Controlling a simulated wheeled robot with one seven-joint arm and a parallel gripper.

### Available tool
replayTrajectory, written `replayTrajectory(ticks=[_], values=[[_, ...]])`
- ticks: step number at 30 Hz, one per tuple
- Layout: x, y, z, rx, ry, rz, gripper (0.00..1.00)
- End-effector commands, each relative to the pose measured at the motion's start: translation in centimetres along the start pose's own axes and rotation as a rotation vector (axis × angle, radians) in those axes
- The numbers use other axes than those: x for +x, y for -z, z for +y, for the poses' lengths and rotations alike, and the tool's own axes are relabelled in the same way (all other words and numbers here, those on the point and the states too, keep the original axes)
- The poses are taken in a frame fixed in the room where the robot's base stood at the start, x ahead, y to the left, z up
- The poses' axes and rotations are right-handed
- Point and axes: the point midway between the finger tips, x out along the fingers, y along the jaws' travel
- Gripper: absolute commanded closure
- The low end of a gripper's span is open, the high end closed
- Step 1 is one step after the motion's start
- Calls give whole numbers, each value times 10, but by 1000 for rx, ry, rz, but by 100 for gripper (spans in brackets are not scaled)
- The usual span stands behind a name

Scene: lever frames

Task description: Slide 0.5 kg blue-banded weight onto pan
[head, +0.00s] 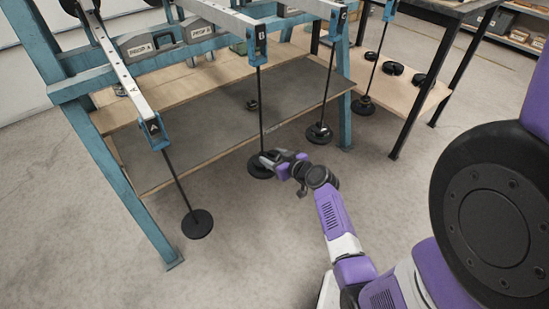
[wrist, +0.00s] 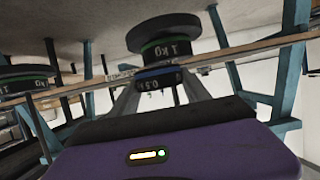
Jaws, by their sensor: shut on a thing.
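My gripper (head: 270,160) is at the round black pan (head: 258,171) hanging by a rod from the lever marked B (head: 261,42). In the wrist view, which is upside down, my gripper (wrist: 158,90) is shut on the blue-banded 0.5 kg weight (wrist: 158,84). A green-banded 1 kg weight (wrist: 168,50) is just beyond it, toward the pan (wrist: 165,26). I cannot tell whether the two weights touch. In the head view my gripper hides the held weight.
Other pans hang at the left (head: 197,224) and at the right (head: 319,134). Another green-banded weight (wrist: 24,82) shows in the wrist view. The blue frame (head: 130,200) and a wooden shelf with loose black weights (head: 393,68) stand behind. The floor in front is clear.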

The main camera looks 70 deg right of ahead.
Motion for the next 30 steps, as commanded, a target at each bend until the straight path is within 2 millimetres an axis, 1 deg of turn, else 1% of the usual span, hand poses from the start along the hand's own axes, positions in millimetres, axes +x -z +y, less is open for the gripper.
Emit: replayTrajectory(ticks=[13, 30], values=[[2, 3, -1, -1, 0, 4, 99], [14, 8, -7, -2, 0, 3, 99]])
